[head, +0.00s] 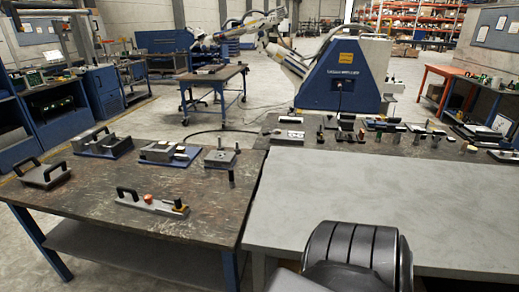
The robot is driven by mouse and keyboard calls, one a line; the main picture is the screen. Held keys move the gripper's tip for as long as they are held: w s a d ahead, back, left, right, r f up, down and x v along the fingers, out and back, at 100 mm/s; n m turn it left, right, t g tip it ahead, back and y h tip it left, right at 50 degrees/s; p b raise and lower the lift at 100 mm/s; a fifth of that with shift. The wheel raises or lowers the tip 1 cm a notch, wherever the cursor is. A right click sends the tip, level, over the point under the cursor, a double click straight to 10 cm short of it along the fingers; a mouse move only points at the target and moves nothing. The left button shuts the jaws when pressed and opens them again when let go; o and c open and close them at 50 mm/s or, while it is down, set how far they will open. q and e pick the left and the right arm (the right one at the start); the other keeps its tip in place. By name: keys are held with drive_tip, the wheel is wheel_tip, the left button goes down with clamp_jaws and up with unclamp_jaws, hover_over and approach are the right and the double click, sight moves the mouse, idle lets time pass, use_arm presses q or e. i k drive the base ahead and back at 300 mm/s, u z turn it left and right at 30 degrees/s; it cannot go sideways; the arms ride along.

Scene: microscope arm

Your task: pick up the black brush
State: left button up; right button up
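I cannot make out the black brush for certain. Several small dark items (345,134) stand and lie along the back of the right table (330,195), too small to tell apart. A small upright black piece (231,177) stands at the right edge of the left table (100,205). Neither gripper shows in the head view.
Black-handled fixtures (102,143) stand on the left table. The right table's grey front is bare. A large black ribbed object (352,248) covers part of its front edge; I cannot tell what it is. A blue machine (345,75) stands behind.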

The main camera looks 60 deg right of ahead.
sight(231, 181)
drive_tip(key=k, duration=0.1)
drive_tip(key=z, duration=0.7)
